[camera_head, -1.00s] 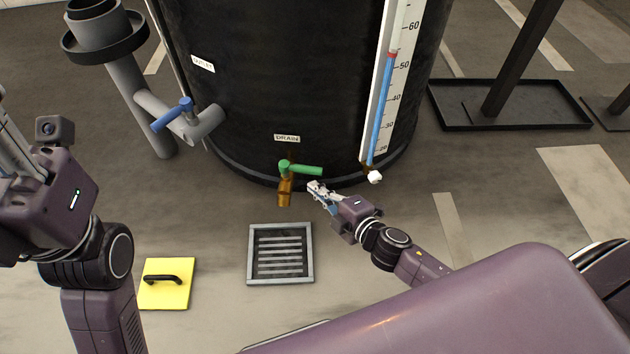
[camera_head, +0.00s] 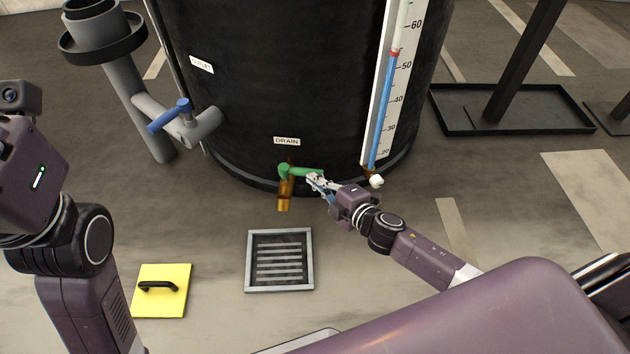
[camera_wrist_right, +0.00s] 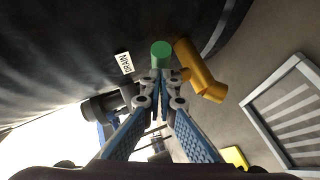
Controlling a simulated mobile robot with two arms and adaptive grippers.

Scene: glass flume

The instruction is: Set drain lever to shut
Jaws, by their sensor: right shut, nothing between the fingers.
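The green drain lever (camera_head: 304,171) sits on the brass drain valve (camera_head: 285,194) at the foot of the black tank, under the DRAIN label (camera_head: 287,141). Its handle points right, crosswise to the downward spout. My right gripper (camera_head: 314,180) is shut and empty, with its fingertips at the lever's free end. In the right wrist view the lever's green end (camera_wrist_right: 161,50) shows just beyond the closed fingertips (camera_wrist_right: 160,76); whether they touch is unclear. The brass spout (camera_wrist_right: 203,75) is beside them. My left arm shows at the left edge, but its fingers are out of frame.
A blue-handled outlet valve (camera_head: 170,114) is on the tank's left. A level gauge (camera_head: 390,90) with a white fitting (camera_head: 376,182) at its foot stands near my right gripper. A floor grate (camera_head: 279,261) and yellow plate (camera_head: 160,291) lie in front, with clear floor around them.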

